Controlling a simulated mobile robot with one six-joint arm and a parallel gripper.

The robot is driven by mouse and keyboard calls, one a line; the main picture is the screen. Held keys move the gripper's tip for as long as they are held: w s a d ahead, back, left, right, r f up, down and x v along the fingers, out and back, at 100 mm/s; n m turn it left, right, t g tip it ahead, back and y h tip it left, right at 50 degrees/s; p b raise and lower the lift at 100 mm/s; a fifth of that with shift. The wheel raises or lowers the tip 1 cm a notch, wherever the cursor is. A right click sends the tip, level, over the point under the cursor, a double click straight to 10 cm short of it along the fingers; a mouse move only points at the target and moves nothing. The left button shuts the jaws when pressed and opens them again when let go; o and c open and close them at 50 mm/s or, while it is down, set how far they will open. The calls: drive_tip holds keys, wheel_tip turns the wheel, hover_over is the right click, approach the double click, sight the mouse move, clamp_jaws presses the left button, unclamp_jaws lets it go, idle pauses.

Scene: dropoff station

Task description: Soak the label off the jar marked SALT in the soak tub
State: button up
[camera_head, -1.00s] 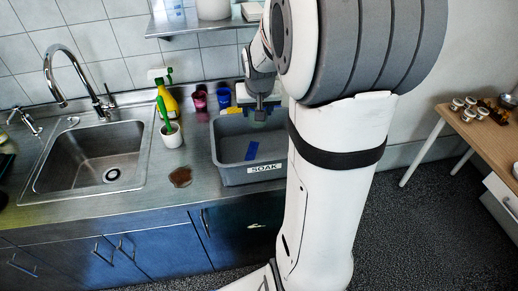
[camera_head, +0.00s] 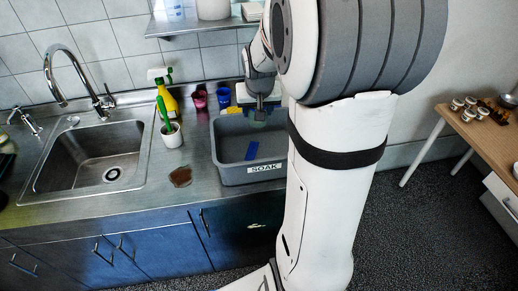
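The soak tub (camera_head: 225,172) is a grey bin with a white SOAK label on its front, standing on the steel counter. A flat blue item (camera_head: 251,150) lies inside it. My gripper (camera_head: 260,112) is over the back part of the tub, pointing down. A small greenish patch shows just under it; I cannot tell whether it is held or what it is. The fingers are too small and dark to read. Several small jars with pale tops (camera_head: 470,106) stand on the wooden side table at the right; no SALT marking is legible. My arm hides the tub's right end.
A sink (camera_head: 60,165) with a tall tap is left of the tub. Between them are a white cup with a green brush (camera_head: 171,139), a yellow bottle (camera_head: 167,100) and a brown spill (camera_head: 180,177). Pink and blue cups (camera_head: 199,98) stand behind. A shelf (camera_head: 190,26) hangs above.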

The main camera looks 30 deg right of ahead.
drive_tip(key=shift+r, duration=0.1)
idle(0.5)
drive_tip(key=shift+r+p, duration=1.25)
drive_tip(key=shift+r, duration=0.75)
drive_tip(key=shift+f, duration=0.1)
